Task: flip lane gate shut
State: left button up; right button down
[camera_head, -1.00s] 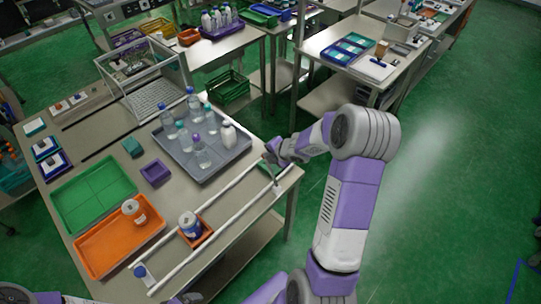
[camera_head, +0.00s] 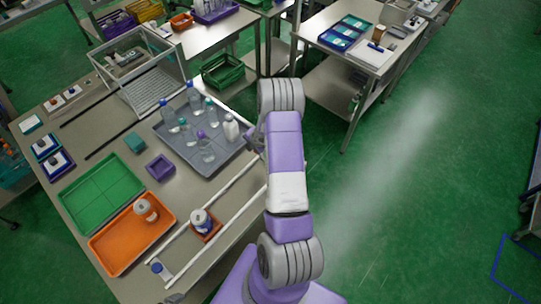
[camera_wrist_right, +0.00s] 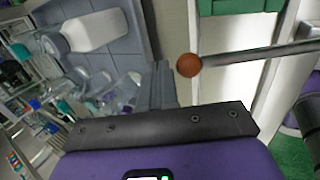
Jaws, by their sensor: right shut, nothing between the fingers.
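The lane gate shows in the right wrist view as a thin grey metal bar (camera_wrist_right: 255,53) with a brown ball knob (camera_wrist_right: 190,65) at its end. The bar lies across a white rail. My right gripper (camera_wrist_right: 165,82) is shut and empty, with its dark fingers a little below and left of the knob; I cannot tell whether they touch it. In the head view my right arm hides the gripper and the gate. The lane's white rails (camera_head: 215,217) run along the table's front edge. My left gripper is not in view.
A white jar (camera_head: 200,219) stands in a red-orange square holder (camera_head: 206,234) between the rails. A grey tray (camera_head: 216,164) of bottles lies close beside the lane's far end. An orange tray (camera_head: 122,258) and a green tray (camera_head: 75,205) lie to the left.

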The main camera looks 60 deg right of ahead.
jog(key=shift+s+d+f+b, duration=0.1)
jog(key=shift+s+f+b, duration=0.4)
jog(key=shift+s+f, duration=0.3)
jog(key=b+x, duration=0.1)
jog(key=x, duration=0.4)
jog(key=shift+w+r+b, duration=0.2)
jog(key=shift+w+b, duration=0.1)
jog(key=shift+b, duration=0.1)
jog(key=shift+s+f+b, duration=0.15)
jog(key=shift+f+b, duration=0.15)
jog(key=shift+b, duration=0.1)
jog(key=shift+w+f, duration=0.4)
jog(key=shift+f, duration=0.1)
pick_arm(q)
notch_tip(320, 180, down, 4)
pick_arm(e)
jog(key=shift+s, duration=0.1)
jog(key=shift+r, duration=0.1)
